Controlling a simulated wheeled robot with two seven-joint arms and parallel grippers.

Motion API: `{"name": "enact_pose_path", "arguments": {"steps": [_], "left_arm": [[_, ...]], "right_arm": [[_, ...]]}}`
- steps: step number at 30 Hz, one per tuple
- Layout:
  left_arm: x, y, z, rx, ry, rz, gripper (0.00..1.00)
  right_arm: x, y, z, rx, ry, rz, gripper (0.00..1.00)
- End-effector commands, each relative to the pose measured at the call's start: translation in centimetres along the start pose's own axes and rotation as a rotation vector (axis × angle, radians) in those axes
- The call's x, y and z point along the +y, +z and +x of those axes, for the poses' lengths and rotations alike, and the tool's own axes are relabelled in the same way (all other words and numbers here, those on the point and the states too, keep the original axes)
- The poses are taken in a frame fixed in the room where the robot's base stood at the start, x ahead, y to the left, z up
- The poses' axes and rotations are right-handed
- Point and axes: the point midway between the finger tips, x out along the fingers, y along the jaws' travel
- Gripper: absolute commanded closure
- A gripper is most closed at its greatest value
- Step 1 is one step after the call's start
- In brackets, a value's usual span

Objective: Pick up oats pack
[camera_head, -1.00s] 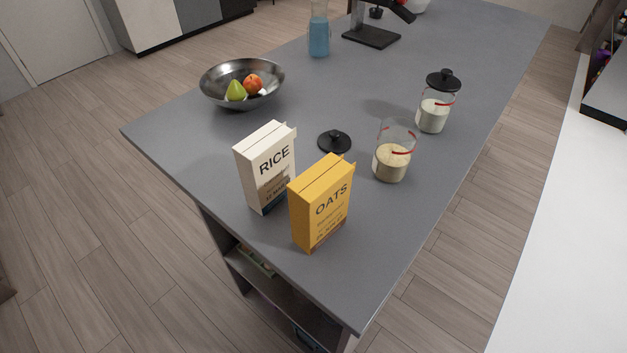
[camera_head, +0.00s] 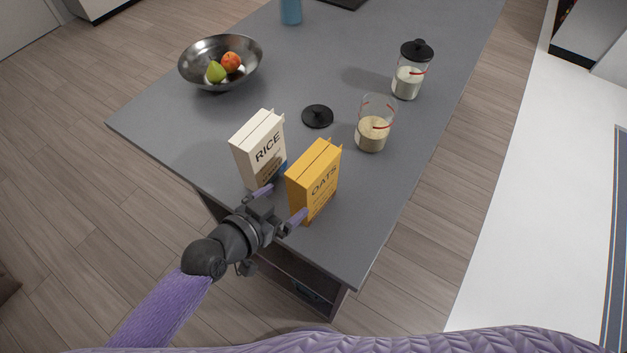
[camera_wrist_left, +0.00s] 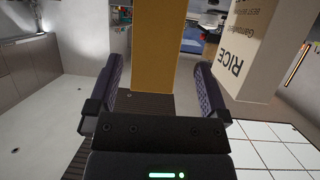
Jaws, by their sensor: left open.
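The yellow oats pack (camera_head: 314,180) stands upright near the close corner of the grey counter. My left gripper (camera_head: 283,202) is open beside it, with one finger at its near left side and the other towards the rice pack. In the left wrist view, the oats pack (camera_wrist_left: 158,45) shows as an orange panel between the two spread fingers of the left gripper (camera_wrist_left: 158,72). I cannot tell whether either finger touches it. My right gripper is not in view.
The white rice pack (camera_head: 258,148) stands close on the left of the oats pack; it also shows in the left wrist view (camera_wrist_left: 250,45). An open glass jar (camera_head: 374,130), black lid (camera_head: 317,116), lidded jar (camera_head: 410,75) and fruit bowl (camera_head: 220,62) stand farther back on the counter (camera_head: 330,50).

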Motion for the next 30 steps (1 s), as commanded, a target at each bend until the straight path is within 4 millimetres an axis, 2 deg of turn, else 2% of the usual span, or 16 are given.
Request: {"name": "enact_pose_path", "arguments": {"steps": [6,9,17,30], "left_arm": [[0.5,-0.2,4.2,0.002,0.0,-0.004,0.0],[0.4,0.0,5.6,0.0,-0.001,-0.003,0.0],[0.4,-0.1,6.0,-0.002,-0.001,0.0,0.02],[0.4,-0.1,5.9,-0.002,-0.002,0.0,0.95]], "right_arm": [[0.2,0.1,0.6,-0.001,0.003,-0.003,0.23],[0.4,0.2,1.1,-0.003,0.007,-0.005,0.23],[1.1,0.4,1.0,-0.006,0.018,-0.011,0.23],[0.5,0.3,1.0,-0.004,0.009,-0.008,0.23]]}}
